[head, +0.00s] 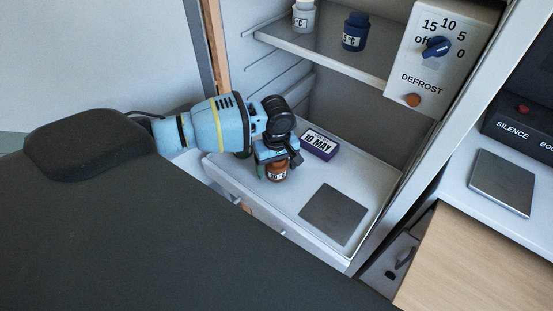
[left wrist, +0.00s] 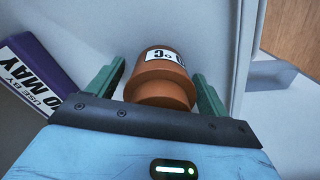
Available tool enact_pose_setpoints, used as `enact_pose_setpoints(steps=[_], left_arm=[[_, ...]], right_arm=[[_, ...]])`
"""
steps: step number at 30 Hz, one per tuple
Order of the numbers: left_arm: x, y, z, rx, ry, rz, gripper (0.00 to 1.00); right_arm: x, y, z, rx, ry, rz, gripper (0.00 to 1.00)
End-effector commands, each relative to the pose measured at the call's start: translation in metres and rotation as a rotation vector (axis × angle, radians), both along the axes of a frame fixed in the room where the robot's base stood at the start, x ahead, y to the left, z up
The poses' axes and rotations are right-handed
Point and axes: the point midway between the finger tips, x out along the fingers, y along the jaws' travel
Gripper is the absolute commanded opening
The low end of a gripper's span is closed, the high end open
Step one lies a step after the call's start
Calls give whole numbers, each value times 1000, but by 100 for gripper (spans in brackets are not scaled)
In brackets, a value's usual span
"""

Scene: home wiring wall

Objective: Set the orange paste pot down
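The orange-brown paste pot (head: 277,173) is upright at the floor of the open cabinet, below my left gripper (head: 272,166). Its base appears to rest on the white floor. In the left wrist view the pot (left wrist: 162,82) with its white label sits between the two green fingers (left wrist: 158,88). Narrow gaps show between the pot and the fingers, so the gripper looks open around it. The pot's far side is hidden. My right gripper is not in view.
A purple "10 MAY" use-by block (head: 320,144) lies just right of the gripper. A grey square plate (head: 334,214) lies nearer the front right. A dark blue pot (head: 354,31) and a white pot (head: 303,16) stand on the upper shelf (head: 320,58). A defrost dial (head: 437,47) is at upper right.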

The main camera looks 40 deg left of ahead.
Motion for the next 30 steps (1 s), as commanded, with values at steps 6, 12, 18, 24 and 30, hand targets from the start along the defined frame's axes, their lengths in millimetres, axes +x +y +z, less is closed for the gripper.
enact_pose_setpoints(steps=[6,12,18,24,30], left_arm=[[0,0,0,0,0,0,78],[1,0,15,-1,-3,1,78],[2,0,54,-1,-8,1,78],[1,0,92,-1,-5,0,78],[1,0,116,-1,-3,1,78]], right_arm=[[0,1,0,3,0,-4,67],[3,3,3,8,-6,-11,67],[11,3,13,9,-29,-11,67],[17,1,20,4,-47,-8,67],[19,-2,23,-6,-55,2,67]])
